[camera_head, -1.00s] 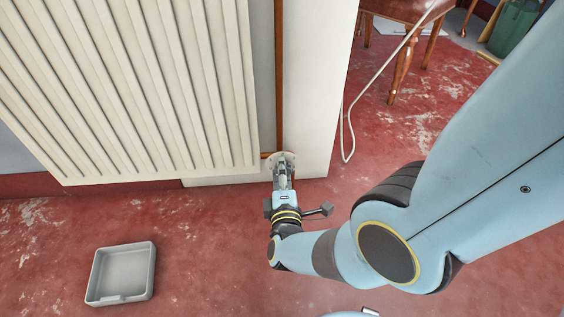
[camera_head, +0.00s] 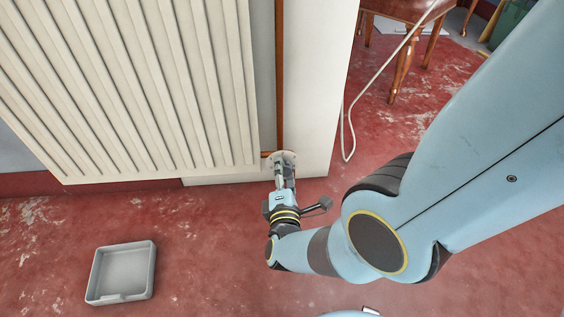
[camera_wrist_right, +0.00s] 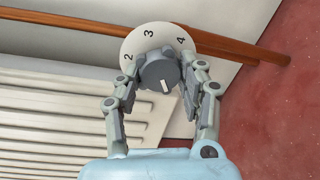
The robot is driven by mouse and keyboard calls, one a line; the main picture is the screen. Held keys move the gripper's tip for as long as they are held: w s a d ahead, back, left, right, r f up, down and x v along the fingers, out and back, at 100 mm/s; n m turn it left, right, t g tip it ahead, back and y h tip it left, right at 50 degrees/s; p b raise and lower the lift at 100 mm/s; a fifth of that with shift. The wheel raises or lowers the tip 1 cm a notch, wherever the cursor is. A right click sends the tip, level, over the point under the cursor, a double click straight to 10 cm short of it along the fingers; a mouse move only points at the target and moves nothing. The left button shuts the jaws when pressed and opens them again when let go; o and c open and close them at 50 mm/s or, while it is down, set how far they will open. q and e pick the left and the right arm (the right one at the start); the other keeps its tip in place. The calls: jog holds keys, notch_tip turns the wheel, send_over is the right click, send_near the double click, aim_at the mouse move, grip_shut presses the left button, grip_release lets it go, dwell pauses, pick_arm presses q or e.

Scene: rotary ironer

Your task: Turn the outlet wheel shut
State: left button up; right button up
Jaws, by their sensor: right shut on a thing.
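The outlet wheel (camera_wrist_right: 160,73) is a grey knob with a white pointer mark, set in front of a round white dial (camera_wrist_right: 150,38) with the figures 2, 3 and 4. In the right wrist view the fingers of my right gripper (camera_wrist_right: 160,84) are closed on the knob from both sides. The pointer mark faces toward the gripper's palm. In the head view my right gripper (camera_head: 285,178) reaches the pale dial (camera_head: 288,157) at the radiator's lower right corner; the knob itself is mostly hidden there. My left gripper is not in view.
A white ribbed radiator (camera_head: 130,90) stands left of the wheel, with a copper pipe (camera_head: 279,80) beside it. A grey open tray (camera_head: 122,272) lies on the red floor at lower left.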

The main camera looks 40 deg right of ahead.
jog(key=o, duration=1.2)
jog(key=shift+a+f, duration=0.1)
jog(key=shift+c, duration=0.2)
jog(key=shift+r, duration=0.25)
jog(key=shift+r, duration=0.95)
jog(key=shift+o, duration=1.2)
notch_tip(320, 180, up, 8)
jog(key=shift+w, duration=0.2)
jog(key=shift+r, duration=0.2)
jog(key=shift+c, duration=1.2)
jog(key=shift+f, duration=0.2)
jog(key=shift+s, duration=0.1)
